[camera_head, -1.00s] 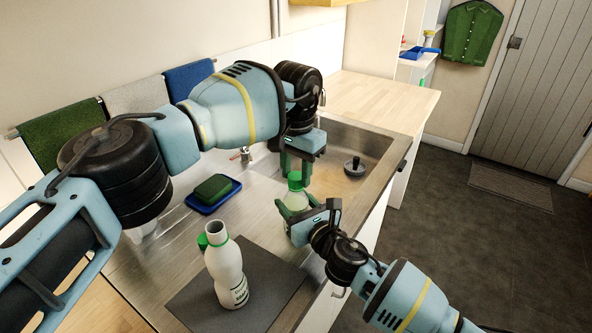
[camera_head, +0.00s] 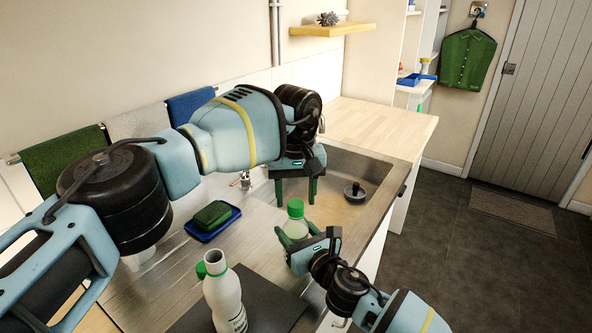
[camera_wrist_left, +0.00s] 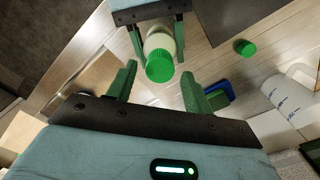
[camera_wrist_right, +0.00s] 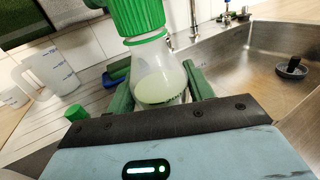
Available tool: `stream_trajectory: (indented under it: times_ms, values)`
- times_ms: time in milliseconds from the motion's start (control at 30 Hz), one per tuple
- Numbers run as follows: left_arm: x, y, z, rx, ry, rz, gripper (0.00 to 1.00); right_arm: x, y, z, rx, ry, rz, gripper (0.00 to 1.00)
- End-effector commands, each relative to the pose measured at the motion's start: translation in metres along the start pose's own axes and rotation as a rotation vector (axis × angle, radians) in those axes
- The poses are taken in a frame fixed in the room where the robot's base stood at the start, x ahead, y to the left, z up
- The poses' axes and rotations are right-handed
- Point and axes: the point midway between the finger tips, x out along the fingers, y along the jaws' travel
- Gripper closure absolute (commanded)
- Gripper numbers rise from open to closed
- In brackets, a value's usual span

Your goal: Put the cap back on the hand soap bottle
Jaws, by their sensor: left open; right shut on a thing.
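A clear bottle of pale liquid (camera_head: 293,229) is upright in my right gripper (camera_head: 300,252), which is shut on its body. A green cap (camera_head: 295,207) sits on its neck; it also shows in the left wrist view (camera_wrist_left: 160,66) and right wrist view (camera_wrist_right: 143,16). My left gripper (camera_head: 296,190) is open and empty above the cap, fingers apart and not touching it. A white bottle (camera_head: 225,298) with an open neck stands on the dark mat. A loose green cap (camera_wrist_left: 245,48) lies on the drainboard. I cannot read which bottle is hand soap.
A blue tray (camera_head: 222,228) with a green sponge (camera_head: 212,214) lies on the drainboard. The sink (camera_head: 345,170) holds a black plug (camera_head: 354,192). A measuring jug (camera_wrist_right: 52,74) stands on the drainboard. The wooden counter (camera_head: 375,108) beyond the sink is clear.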

Motion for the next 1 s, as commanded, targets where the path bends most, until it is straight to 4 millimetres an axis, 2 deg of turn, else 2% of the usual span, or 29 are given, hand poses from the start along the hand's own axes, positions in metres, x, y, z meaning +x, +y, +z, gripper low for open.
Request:
stream_trajectory:
  times_ms: [1000]
  values:
    - [-0.028, 0.0, -0.001, -1.691, 0.001, -0.001, 0.49, 0.0, 0.0, -0.001, 0.001, 0.002, 0.0, 1.0]
